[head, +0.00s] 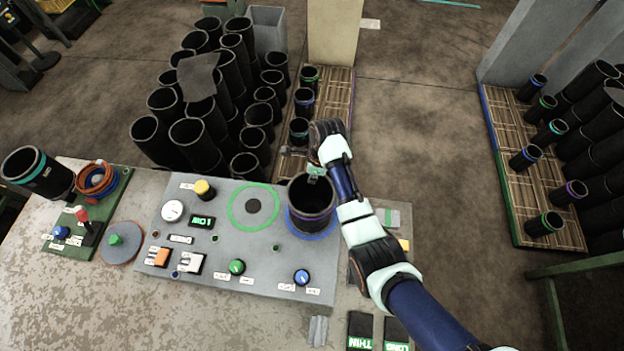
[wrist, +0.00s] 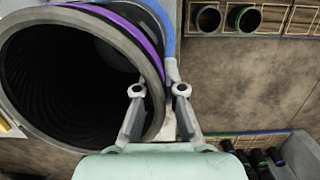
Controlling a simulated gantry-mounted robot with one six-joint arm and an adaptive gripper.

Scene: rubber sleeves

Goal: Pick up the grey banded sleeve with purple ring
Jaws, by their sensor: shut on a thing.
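The dark sleeve with the purple ring (head: 311,203) stands upright, open end up, at the blue circle on the grey control panel. In the wrist view the sleeve (wrist: 158,52) fills the left side, with a grey rim, ribbed dark inside and a purple band just below the rim. My gripper (head: 317,170) is at the far side of its rim. In the wrist view my gripper (wrist: 159,92) is shut on the sleeve wall, one finger inside and one outside. Whether its base touches the panel cannot be told.
The grey panel (head: 205,262) carries a green circle (head: 254,207), knobs and switches. Another sleeve (head: 38,172) with a teal ring stands at the left. Many black sleeves (head: 201,140) stand behind the panel. A wooden rack (head: 522,190) with ringed sleeves is at the right. Bare floor lies between.

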